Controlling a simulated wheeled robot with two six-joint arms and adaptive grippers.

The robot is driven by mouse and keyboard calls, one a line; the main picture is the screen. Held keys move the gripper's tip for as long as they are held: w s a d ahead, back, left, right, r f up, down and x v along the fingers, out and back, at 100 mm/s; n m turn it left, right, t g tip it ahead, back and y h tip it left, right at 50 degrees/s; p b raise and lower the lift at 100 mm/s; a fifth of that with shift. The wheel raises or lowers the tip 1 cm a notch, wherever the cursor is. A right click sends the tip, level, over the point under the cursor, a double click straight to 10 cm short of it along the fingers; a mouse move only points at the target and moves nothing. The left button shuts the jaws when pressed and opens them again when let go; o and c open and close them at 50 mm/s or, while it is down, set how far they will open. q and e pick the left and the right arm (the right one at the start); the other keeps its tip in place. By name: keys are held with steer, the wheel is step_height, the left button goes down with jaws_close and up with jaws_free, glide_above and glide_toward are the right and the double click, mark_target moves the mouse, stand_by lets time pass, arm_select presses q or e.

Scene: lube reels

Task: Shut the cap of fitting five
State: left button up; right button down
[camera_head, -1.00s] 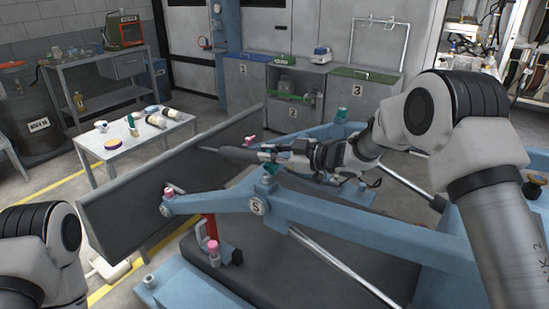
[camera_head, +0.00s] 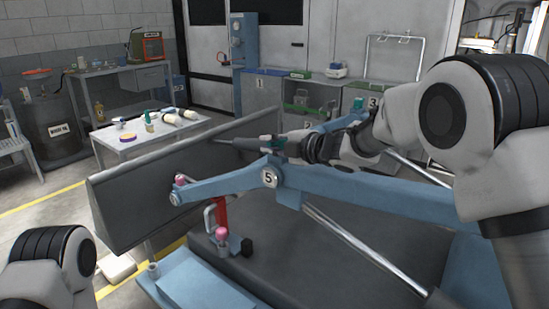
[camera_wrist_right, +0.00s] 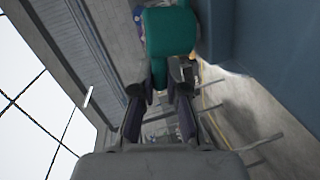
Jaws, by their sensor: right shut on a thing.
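Fitting five is at the blue arm's joint, marked by a round label "5" (camera_head: 269,177). Its teal cap (camera_wrist_right: 170,32) fills the space at my fingertips in the right wrist view, and a small grey metal piece sits just below it. The fitting under the cap is mostly hidden. My left arm shows at the lower left; its gripper is out of view.
Pink-capped fittings (camera_head: 181,180) sit at the blue arm's left end and lower down on the machine (camera_head: 222,234). A long dark grey panel (camera_head: 140,200) stands left of the joint. A white table (camera_head: 135,142) with bottles stands behind it.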

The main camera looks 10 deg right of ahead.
arm_select(q)
steer(key=shift+s+f+b, duration=0.2)
steer(key=shift+f+b, duration=1.75)
steer(key=shift+f, duration=0.6)
arm_select(e)
steer(key=shift+s+a+f+n, duration=0.15)
steer(key=shift+a+f+n, duration=0.05)
steer(key=shift+f+n, duration=0.7)
steer(key=shift+r, duration=0.1)
steer(key=c, duration=1.2)
jaws_free()
steer(key=v, duration=1.1)
steer(key=shift+s+d, duration=0.15)
steer(key=shift+s, duration=0.25)
